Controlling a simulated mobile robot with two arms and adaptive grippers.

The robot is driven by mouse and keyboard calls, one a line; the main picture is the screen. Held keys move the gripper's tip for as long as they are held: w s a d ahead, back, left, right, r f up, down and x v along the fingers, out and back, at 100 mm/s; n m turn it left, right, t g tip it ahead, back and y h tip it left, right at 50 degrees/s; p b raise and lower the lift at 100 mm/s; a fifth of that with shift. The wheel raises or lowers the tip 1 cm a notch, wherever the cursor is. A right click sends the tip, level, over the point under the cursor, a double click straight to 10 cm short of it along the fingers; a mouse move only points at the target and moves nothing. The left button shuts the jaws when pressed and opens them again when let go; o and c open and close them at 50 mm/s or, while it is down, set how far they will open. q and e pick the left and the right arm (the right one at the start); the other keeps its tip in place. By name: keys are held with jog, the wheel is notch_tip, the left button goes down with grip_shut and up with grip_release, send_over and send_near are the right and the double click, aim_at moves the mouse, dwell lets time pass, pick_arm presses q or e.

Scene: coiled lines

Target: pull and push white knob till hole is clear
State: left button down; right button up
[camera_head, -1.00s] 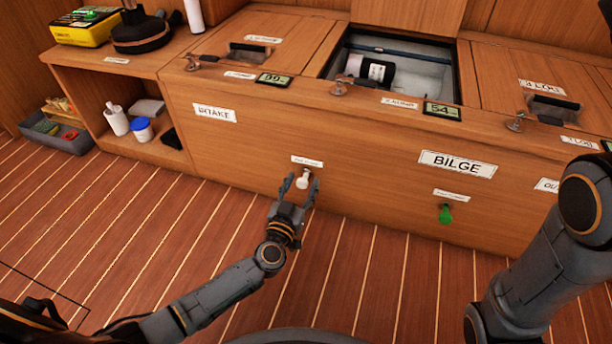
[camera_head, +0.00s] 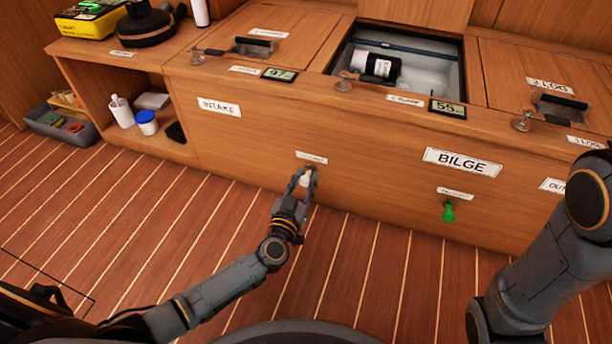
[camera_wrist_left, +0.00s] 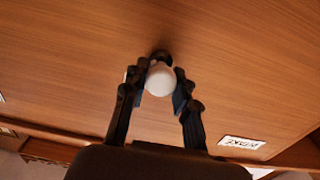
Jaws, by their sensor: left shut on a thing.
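The white knob (camera_head: 305,178) sits on the front panel of the wooden cabinet, below a small white label (camera_head: 311,157). My left gripper (camera_head: 303,180) is shut on the knob, one finger on each side. In the left wrist view the white knob (camera_wrist_left: 160,79) shows between the two dark fingers (camera_wrist_left: 160,88), close to the panel with a dark mount behind it. The open hatch (camera_head: 400,65) above holds a white and black cylinder (camera_head: 376,66). My right arm shows at the right edge; its gripper is out of view.
A green knob (camera_head: 448,212) sits under the BILGE plate (camera_head: 462,162) to the right. Small displays (camera_head: 447,108) stand along the top edge. An open shelf (camera_head: 125,90) with a cup and jar is at left. The plank floor (camera_head: 120,240) in front is clear.

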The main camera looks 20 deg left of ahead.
pick_arm(q)
jog(key=s+p, duration=0.3)
jog(key=s, duration=0.1)
jog(key=shift+r, duration=0.15)
jog(key=shift+s, duration=0.25)
jog(key=c, duration=1)
grip_release()
jog(key=shift+c, duration=0.2)
jog(key=shift+w+f, duration=0.15)
jog(key=shift+f, duration=0.05)
